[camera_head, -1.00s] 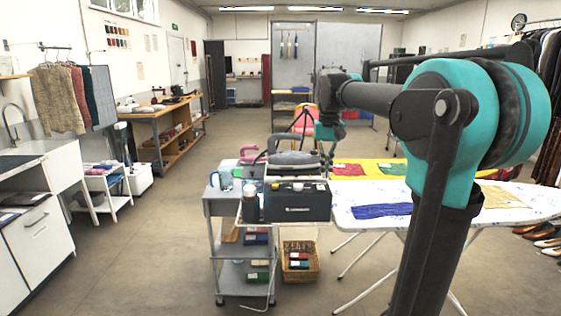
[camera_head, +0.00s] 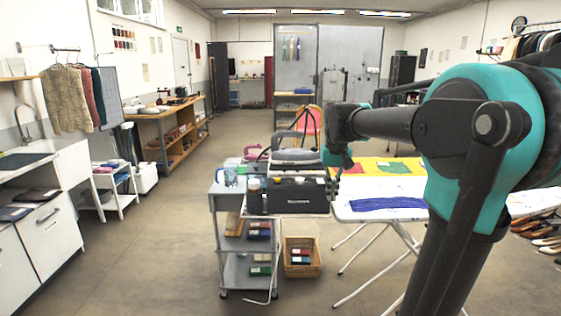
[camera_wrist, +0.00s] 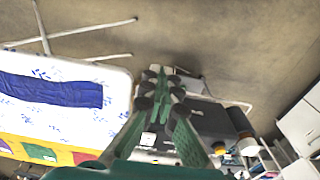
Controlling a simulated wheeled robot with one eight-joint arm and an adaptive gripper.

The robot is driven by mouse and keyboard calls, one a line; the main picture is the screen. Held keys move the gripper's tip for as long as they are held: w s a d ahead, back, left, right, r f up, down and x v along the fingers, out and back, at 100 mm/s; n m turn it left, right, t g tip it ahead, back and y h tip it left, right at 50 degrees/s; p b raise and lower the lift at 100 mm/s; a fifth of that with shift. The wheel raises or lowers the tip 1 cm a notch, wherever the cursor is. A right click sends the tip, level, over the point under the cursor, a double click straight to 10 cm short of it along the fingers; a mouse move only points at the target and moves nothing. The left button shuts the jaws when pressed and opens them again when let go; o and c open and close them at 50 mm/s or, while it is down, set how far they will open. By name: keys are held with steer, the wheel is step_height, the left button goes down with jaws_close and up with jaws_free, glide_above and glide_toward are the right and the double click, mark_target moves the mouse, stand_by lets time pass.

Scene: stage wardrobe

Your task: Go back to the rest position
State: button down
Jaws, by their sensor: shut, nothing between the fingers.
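My gripper (camera_wrist: 166,72) is shut and empty. In the wrist view its green fingers meet at the tips over the floor, between the ironing board and the grey cart. In the head view my gripper (camera_head: 335,190) hangs small and dark at the end of my teal and black arm, by the right side of the cart, partly lost against the dark box there. My arm is bent, with its large teal joint filling the right of the head view.
The ironing board (camera_head: 350,212) holds a blue cloth (camera_head: 388,203).

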steer(key=s+d+f+t, duration=0.3)
steer(key=s+f, duration=1.6)
steer(key=f, duration=0.4)
steer(key=shift+s, duration=0.2)
